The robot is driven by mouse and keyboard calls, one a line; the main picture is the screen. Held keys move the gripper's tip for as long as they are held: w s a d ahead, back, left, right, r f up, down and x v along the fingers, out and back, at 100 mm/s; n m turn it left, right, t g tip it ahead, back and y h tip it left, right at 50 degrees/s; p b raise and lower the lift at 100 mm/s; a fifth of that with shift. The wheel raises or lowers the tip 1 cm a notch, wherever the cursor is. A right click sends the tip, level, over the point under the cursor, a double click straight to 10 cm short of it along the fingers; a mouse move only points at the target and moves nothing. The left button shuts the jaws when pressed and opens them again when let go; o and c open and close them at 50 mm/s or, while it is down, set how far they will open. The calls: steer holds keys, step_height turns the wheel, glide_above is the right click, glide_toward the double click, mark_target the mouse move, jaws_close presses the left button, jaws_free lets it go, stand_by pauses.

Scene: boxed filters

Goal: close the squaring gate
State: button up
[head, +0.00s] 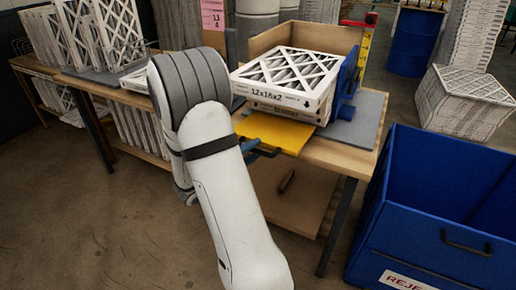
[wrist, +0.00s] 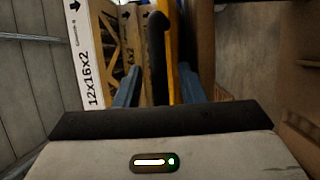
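The squaring gate looks to be the yellow plate (head: 272,131) at the front edge of the bench, lying lowered below the front of the boxed filters (head: 285,78). In the wrist view the gate shows as a narrow yellow strip (wrist: 173,40). A black handle (wrist: 157,50) stands beside that strip. My gripper (wrist: 157,85) is open, its two blue fingers on either side of the handle with a gap on each side. In the head view my gripper (head: 258,150) is at the gate's front edge, partly hidden by my arm.
The filter stack, marked 12x16x2, sits between a wooden back wall (head: 305,36) and a blue side plate (head: 348,75). A blue reject bin (head: 430,215) stands at the right. More filters (head: 95,35) stand on a bench at the left. Open floor lies at the front left.

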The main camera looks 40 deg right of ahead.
steer(key=shift+d+r, duration=0.1)
steer(key=shift+d, duration=1)
steer(key=shift+c, duration=0.2)
steer(key=c, duration=0.7)
jaws_close()
steer(key=shift+r, duration=0.15)
